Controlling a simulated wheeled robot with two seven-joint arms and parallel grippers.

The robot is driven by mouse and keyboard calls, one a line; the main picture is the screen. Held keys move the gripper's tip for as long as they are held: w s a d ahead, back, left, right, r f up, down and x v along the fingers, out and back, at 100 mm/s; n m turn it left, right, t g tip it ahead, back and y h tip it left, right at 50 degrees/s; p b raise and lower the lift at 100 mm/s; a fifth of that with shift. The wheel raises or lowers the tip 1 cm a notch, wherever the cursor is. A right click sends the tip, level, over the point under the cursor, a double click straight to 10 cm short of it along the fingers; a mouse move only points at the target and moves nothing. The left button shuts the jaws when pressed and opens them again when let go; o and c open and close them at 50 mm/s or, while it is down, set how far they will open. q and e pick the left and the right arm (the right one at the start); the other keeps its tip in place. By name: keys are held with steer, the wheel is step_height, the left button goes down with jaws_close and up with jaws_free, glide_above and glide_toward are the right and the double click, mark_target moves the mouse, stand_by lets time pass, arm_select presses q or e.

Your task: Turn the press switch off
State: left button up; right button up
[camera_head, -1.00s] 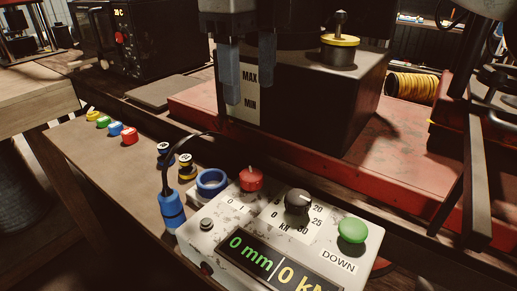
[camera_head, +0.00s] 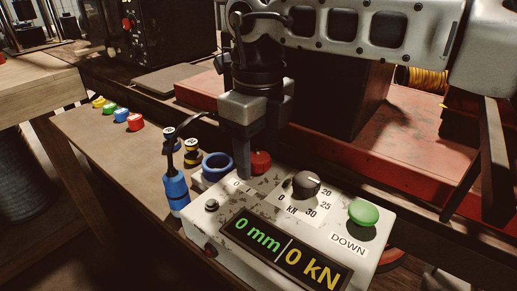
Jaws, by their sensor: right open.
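The white control box (camera_head: 225,225) stands on the bench at the lower middle, with a lit display reading 0 mm and 0 kN. The red switch (camera_head: 261,163) is at the box's back left corner, beside a partly covered 0 label. My right gripper (camera_head: 257,158) points down over that corner, with its open fingers around or just beside the red switch. The near finger hides part of the switch and the label, so I cannot tell whether it touches. My left gripper is not in view.
The box also carries a black dial (camera_head: 306,185) and a green DOWN button (camera_head: 363,212). A blue ring (camera_head: 217,166) and a blue plug (camera_head: 176,190) with a cable stand close at the left. Several coloured caps lie farther left. The red press base (camera_head: 420,165) is behind.

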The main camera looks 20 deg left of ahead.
steer(key=c, duration=1)
